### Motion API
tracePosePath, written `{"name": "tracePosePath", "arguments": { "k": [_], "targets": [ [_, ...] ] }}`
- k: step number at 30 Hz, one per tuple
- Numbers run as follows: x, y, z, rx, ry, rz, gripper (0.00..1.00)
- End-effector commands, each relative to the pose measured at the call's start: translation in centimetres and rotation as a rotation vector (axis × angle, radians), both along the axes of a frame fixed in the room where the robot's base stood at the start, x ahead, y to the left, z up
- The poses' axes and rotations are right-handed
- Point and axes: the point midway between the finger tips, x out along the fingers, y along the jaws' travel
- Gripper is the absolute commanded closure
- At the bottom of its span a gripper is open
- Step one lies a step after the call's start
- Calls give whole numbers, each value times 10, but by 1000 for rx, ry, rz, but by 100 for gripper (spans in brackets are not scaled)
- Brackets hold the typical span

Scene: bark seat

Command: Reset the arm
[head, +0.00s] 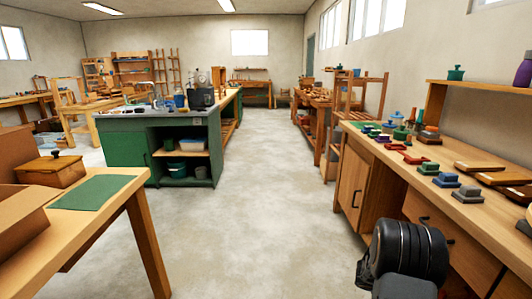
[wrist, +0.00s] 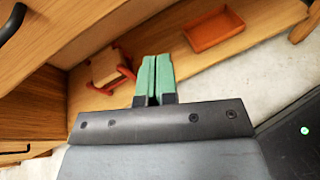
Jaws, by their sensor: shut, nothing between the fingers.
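My gripper (wrist: 154,80) shows in the wrist view with its two green fingers side by side and closed together. Nothing is held between them. Behind the fingers in that view is a wooden surface with an orange-red tray (wrist: 214,30) and a small wooden item with red-orange parts (wrist: 108,68). In the head view my black arm shows at the lower right, beside the front of the right workbench (head: 378,167). The gripper itself cannot be made out in the head view.
Small coloured blocks (head: 445,179) and wooden boards (head: 479,167) lie on the right workbench. A table with a green mat (head: 92,192) and a cardboard box (head: 22,222) stands at left. A green cabinet (head: 128,152) stands beyond it. The concrete floor (head: 262,185) between is clear.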

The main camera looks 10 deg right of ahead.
Motion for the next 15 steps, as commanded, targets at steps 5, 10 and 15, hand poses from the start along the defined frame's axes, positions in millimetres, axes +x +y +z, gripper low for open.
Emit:
{"name": "tracePosePath", "arguments": {
  "k": [5,10,15],
  "targets": [
    [-29,84,49,190,-400,-338,100],
    [-28,189,126,400,-804,-623,100],
    [-23,282,210,641,-1101,-806,100]
  ]
}}
